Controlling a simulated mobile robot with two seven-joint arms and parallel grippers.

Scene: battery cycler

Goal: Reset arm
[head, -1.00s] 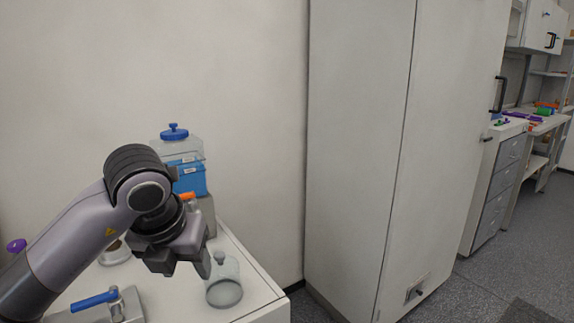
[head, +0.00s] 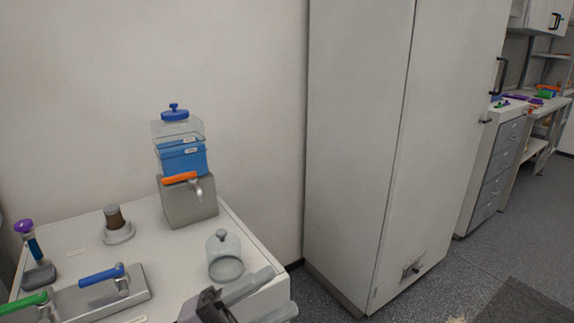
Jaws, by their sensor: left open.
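My left gripper (head: 281,294) shows at the bottom edge, low over the front right part of the white bench (head: 85,240). Its two grey fingers point right and stand apart with nothing between them. Most of my left arm is below the picture. The gripper appears just in front of a clear glass bell jar (head: 224,257) with a grey knob; I cannot tell how far apart they are. My right gripper is not in view.
A dispenser with blue liquid (head: 182,158) and an orange tap lever (head: 180,179) stands at the back. Left are a brown-topped holder (head: 114,220), a blue-handled fixture (head: 102,275), a green handle (head: 22,305) and a purple-capped vial (head: 30,238). A tall cabinet (head: 380,150) stands right.

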